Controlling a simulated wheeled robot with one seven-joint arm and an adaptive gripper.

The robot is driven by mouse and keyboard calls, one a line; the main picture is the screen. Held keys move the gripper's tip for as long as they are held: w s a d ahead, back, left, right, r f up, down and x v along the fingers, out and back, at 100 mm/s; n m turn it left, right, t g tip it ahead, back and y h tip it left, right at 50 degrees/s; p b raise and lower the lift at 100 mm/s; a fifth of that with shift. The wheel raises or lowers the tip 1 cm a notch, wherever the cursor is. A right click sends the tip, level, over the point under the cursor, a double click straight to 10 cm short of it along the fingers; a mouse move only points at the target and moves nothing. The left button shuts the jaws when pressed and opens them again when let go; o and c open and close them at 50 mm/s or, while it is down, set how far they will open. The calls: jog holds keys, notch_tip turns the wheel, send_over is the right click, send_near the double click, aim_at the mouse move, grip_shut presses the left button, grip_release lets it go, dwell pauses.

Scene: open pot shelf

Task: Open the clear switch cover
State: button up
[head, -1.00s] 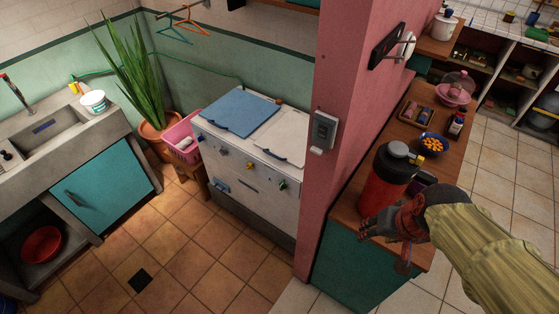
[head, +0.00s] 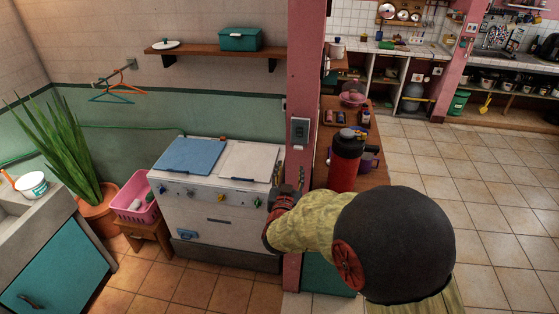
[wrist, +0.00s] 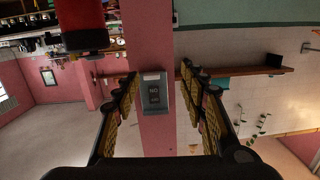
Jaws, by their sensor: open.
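The switch with its cover is a small grey box (head: 299,131) on the pink pillar. In the wrist view, which looks upside down, the box (wrist: 154,94) shows a dark panel with lettering and a paler strip at one end. I cannot make out the clear cover's edge or its exact position. My gripper (head: 282,192) is below the box in the head view, its fingers partly hidden by my arm. In the wrist view my gripper (wrist: 158,80) is open and empty, with the box framed between the fingers, apparently beyond them and untouched.
A red bottle with a black lid (head: 345,162) stands on the wooden counter (head: 376,178) just right of the pillar (head: 306,60). A wooden shelf (head: 212,54) hangs behind. Tiled floor lies open at right.

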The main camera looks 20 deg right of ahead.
aim_at(298, 148)
jog(key=shift+t+h, duration=0.3)
jog(key=shift+h, duration=0.2)
jog(key=w+d, duration=0.2)
jog(key=w+d+r, duration=0.1)
jog(key=w+d, duration=0.1)
jog(key=w+d+r, duration=0.1)
jog(key=w, duration=0.1)
jog(key=shift+d+r, duration=0.25)
jog(key=shift+d, duration=0.15)
grip_shut()
dwell(0.4)
